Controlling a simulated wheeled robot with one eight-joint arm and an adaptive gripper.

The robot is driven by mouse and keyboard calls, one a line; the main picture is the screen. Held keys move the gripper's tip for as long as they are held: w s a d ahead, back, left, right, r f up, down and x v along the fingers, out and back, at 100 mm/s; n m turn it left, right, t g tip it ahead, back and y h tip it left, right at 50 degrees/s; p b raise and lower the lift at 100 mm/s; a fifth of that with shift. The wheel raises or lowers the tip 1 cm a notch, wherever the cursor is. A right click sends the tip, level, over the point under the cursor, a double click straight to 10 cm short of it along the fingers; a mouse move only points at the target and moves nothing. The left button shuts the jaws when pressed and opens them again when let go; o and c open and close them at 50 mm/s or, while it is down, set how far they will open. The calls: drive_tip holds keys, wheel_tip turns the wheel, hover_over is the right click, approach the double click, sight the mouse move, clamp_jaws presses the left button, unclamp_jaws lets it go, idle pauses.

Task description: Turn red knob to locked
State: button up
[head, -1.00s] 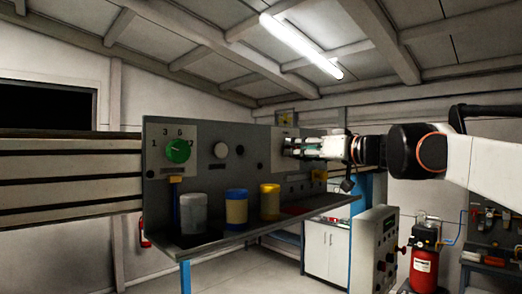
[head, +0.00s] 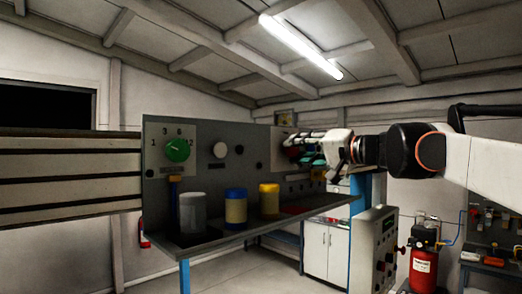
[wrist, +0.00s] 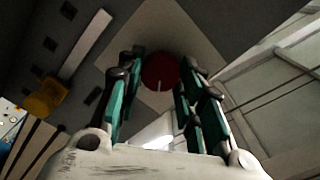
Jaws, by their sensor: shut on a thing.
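The red knob (wrist: 160,72) shows in the wrist view, round and dark red with a pale pointer line at its lower edge, on a light square plate (wrist: 160,30). My gripper (wrist: 154,80) has its teal fingers on either side of the knob and is shut on it. In the head view my gripper (head: 298,150) is at the right end of the grey panel (head: 215,180); the knob shows there only as a small dark red patch behind the fingers. The lock markings on the plate cannot be read.
A green numbered knob (head: 178,150) and a white knob (head: 220,150) are on the panel. A yellow part (wrist: 45,98) sits left of my gripper in the wrist view.

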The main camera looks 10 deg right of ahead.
drive_tip(key=m, duration=0.4)
drive_tip(key=shift+m, duration=2)
drive_tip(key=o, duration=1.1)
drive_tip(key=shift+d, duration=0.1)
